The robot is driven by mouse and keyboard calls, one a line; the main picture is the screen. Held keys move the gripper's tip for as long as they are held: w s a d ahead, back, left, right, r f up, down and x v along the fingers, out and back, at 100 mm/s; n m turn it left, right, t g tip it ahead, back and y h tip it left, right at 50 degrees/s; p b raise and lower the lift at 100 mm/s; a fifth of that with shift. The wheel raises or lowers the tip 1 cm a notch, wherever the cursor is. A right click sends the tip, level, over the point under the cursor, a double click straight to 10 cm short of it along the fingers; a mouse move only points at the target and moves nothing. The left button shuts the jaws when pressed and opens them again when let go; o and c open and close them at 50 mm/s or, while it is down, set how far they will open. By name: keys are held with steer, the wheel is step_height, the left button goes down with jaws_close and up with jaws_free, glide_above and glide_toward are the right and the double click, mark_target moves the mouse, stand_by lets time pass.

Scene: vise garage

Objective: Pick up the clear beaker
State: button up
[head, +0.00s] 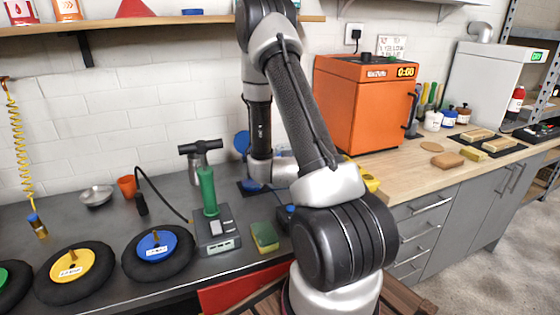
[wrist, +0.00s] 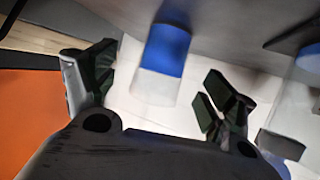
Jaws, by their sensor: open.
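My gripper (wrist: 160,82) is open in the wrist view, with its two dark fingertips spread wide apart. A blurred blue and white object (wrist: 165,58) shows between and beyond the fingertips; I cannot tell what it is or how far off it is. I cannot make out a clear beaker in either view. In the head view my arm crosses the middle of the picture and hides my gripper and part of the counter behind it.
An orange oven (head: 357,105) stands on the wooden counter right of my arm. Left of my arm are a green-handled device (head: 216,235), a sponge (head: 264,237), a blue-centred black disc (head: 185,258), an orange cup (head: 127,187) and a metal bowl (head: 96,195). Cutting boards (head: 492,147) lie at right.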

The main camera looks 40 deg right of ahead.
steer(key=x, duration=0.6)
steer(key=shift+w+f, duration=0.1)
steer(key=shift+w, duration=0.3)
steer(key=c, duration=1.3)
